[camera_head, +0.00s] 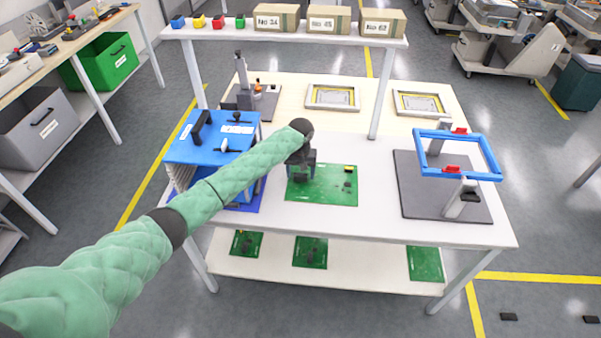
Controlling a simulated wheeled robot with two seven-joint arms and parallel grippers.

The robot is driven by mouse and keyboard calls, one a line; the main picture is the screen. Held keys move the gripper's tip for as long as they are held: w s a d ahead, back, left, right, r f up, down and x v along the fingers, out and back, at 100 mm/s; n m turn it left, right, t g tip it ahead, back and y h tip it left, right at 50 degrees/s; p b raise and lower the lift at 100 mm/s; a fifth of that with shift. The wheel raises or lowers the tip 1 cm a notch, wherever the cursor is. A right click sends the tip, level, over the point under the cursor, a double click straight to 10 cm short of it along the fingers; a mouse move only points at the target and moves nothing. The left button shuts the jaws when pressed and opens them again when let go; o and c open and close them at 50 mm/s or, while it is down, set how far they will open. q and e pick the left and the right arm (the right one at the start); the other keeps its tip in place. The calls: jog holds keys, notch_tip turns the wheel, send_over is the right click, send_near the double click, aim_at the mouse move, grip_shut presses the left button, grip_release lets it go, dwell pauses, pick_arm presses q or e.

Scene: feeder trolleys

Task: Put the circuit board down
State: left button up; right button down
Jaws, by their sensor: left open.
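A green circuit board (330,192) lies flat on the white table (378,215), near the middle of its front part. My left arm comes in from the left in a green padded sleeve. My left gripper (300,172) is over the board's left back part and hides some of it. Its jaws are open, and I cannot make out whether they touch the board. My right gripper is not in view.
A blue box-like rack (217,152) stands left of the board. A blue frame fixture (450,175) stands on a grey plate (410,185) to the right. Several green boards lie on the lower shelf (270,262). An upper shelf (225,31) carries boxes.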

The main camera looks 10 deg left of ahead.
pick_arm(q)
jog(key=shift+r, duration=0.25)
notch_tip(320, 180, up, 6)
jog(key=shift+w+f+b, duration=0.1)
jog(key=shift+f+b, duration=0.15)
jog(key=shift+b, duration=0.9)
notch_tip(320, 180, up, 6)
jog(key=b, duration=0.1)
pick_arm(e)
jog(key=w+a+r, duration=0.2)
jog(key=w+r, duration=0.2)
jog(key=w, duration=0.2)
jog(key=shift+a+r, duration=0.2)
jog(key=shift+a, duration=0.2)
